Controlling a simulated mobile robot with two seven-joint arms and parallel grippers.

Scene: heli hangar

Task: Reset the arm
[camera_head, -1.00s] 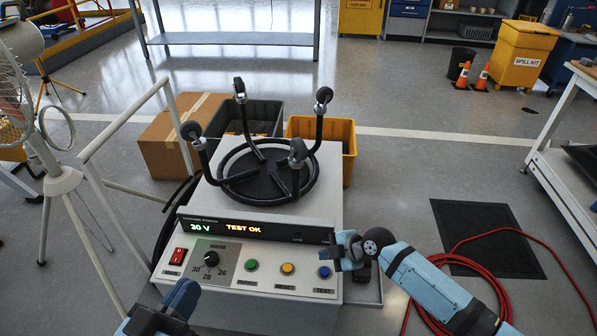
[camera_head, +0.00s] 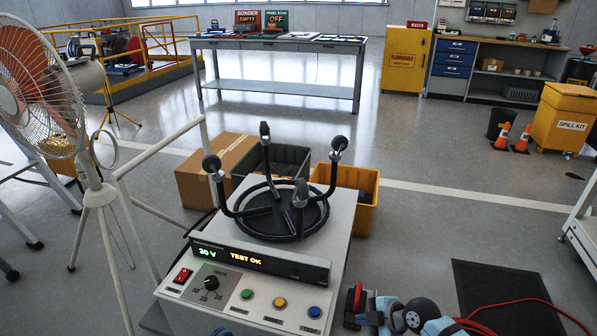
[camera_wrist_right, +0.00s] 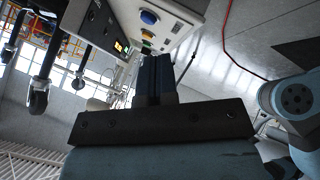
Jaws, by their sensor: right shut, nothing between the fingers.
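My right gripper (camera_head: 358,306) is at the lower right of the test machine in the head view, beside the blue button and apart from it. It is shut and empty; its dark fingers show close together in the right wrist view (camera_wrist_right: 153,78). My right arm comes in from the bottom edge. Of my left arm, only a small piece shows at the bottom edge, and its fingers cannot be made out. The test machine (camera_head: 330,255) has a lit display (camera_head: 240,256) reading "30 V" and "TEST OK", a red switch, a black knob and green, yellow and blue buttons.
A white fan (camera_head: 45,95) and a white rail stand at left. A cardboard box (camera_head: 195,185), a grey bin (camera_head: 288,160) and a yellow bin (camera_head: 366,205) are behind the machine. A red cable (camera_head: 520,303) lies at right near a black floor mat (camera_head: 490,285). Open floor lies beyond.

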